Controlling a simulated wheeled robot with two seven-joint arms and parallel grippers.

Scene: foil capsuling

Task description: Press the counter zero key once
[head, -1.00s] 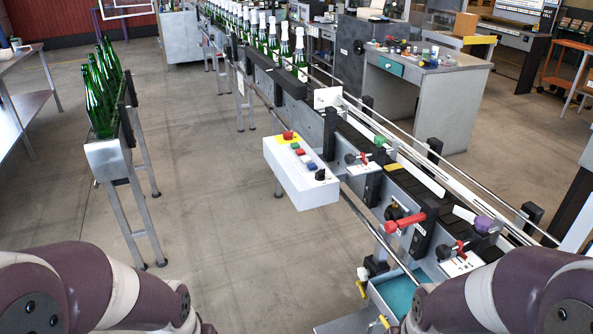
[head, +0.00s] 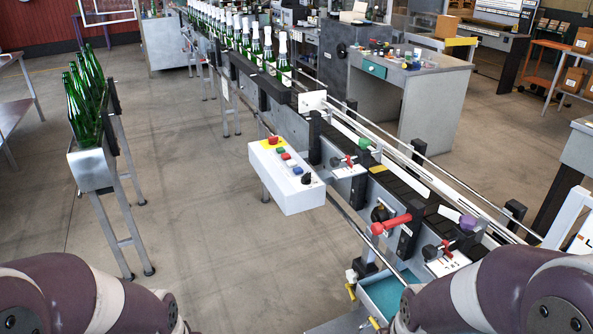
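A white control box (head: 288,176) is fixed to the near side of the conveyor (head: 330,150), in the middle of the head view. On its top are a red mushroom button on a yellow patch (head: 272,141), a green button (head: 280,150), a red button (head: 286,157), a blue button (head: 297,170) and a black knob (head: 306,178). Their labels are too small to read, so I cannot tell which one is the counter zero key. My two arms show at the bottom left and bottom right corners. Both grippers are outside the view.
Foil-topped green bottles (head: 245,40) line the conveyor's far part. A rack of green bottles (head: 92,165) stands at left. Red-handled clamps (head: 391,224) and a teal tray (head: 385,292) are at the conveyor's near end. The floor between rack and conveyor is open.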

